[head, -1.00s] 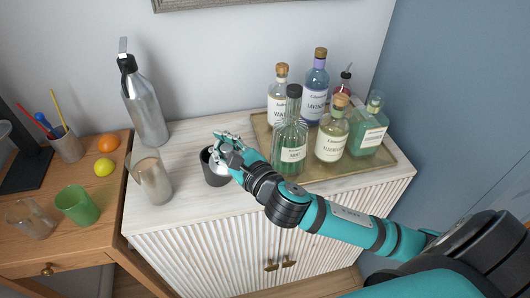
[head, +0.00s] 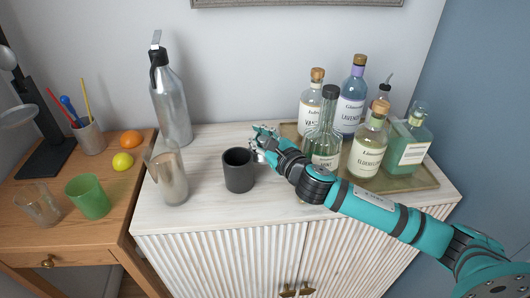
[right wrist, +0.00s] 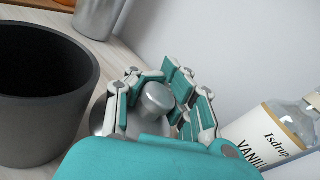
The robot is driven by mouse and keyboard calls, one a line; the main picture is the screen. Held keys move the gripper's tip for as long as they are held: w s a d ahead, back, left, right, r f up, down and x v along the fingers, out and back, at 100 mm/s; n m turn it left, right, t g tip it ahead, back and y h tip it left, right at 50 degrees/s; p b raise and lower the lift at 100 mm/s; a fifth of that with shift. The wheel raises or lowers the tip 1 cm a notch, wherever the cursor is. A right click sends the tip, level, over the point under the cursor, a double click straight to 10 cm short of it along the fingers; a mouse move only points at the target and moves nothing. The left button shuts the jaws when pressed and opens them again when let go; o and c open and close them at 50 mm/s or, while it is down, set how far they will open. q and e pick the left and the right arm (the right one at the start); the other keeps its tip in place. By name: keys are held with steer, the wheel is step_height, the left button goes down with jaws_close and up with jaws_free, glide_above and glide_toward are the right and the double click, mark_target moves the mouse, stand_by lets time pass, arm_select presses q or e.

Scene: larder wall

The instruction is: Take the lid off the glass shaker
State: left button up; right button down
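The glass shaker (head: 170,180) is a smoky, tapered glass standing on the white cabinet top in the head view, with no lid on it. The silver lid (right wrist: 155,98) has a rounded knob and a wider rim. It sits between the fingers of my right gripper (right wrist: 163,88) in the right wrist view, and they look shut on it. In the head view my right gripper (head: 265,142) is right of the dark cup, with the lid mostly hidden. I cannot tell whether the lid touches the cabinet top. My left gripper is not in view.
A dark grey cup (head: 238,172) stands between the shaker and my right gripper. A metal bottle (head: 172,105) stands behind the shaker. Several glass bottles stand on a gold tray (head: 425,182) at the right. The wooden table (head: 125,190) holds a green glass (head: 88,197) and fruit.

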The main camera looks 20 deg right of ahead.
steer(key=shift+f+b, duration=0.4)
steer(key=shift+f, duration=1.75)
steer(key=shift+f, duration=0.15)
steer(key=c, duration=1.4)
jaws_free()
